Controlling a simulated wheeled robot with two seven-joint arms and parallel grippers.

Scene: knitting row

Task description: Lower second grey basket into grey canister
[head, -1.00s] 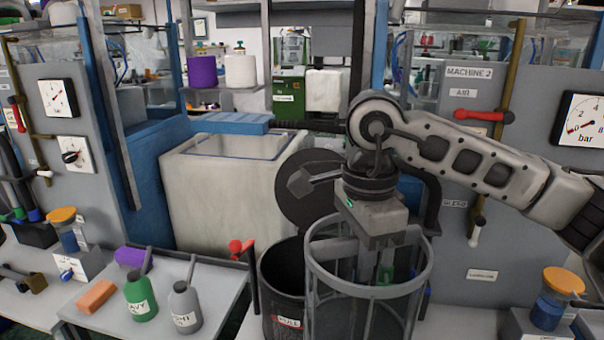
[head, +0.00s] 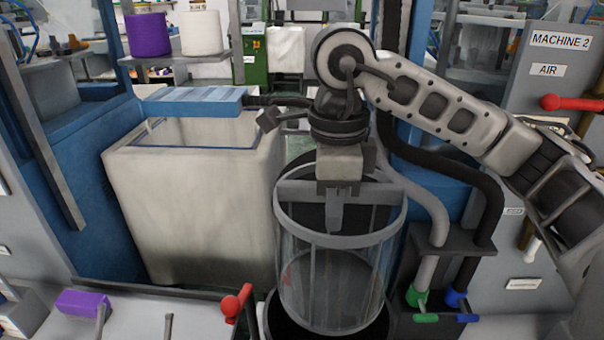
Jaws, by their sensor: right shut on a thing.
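The grey basket (head: 392,215) is an upright, see-through cylinder with thick grey rims, right of centre in the head view. My right gripper (head: 335,215) points down and is shut on the crossbar at its top. A dark round canister (head: 272,318) shows at the bottom edge, around and below the basket's lower end. Most of the canister is cut off by the frame. I cannot tell whether the basket's lower rim is inside its mouth or just above it. My left gripper is out of view.
A large whitish bin (head: 190,215) stands left of the basket. A red-knobbed lever (head: 236,302) rises close to the canister's left. A hose holder (head: 450,242) with thick grey and black hoses is close on the right. A purple object (head: 84,303) lies on the front-left table.

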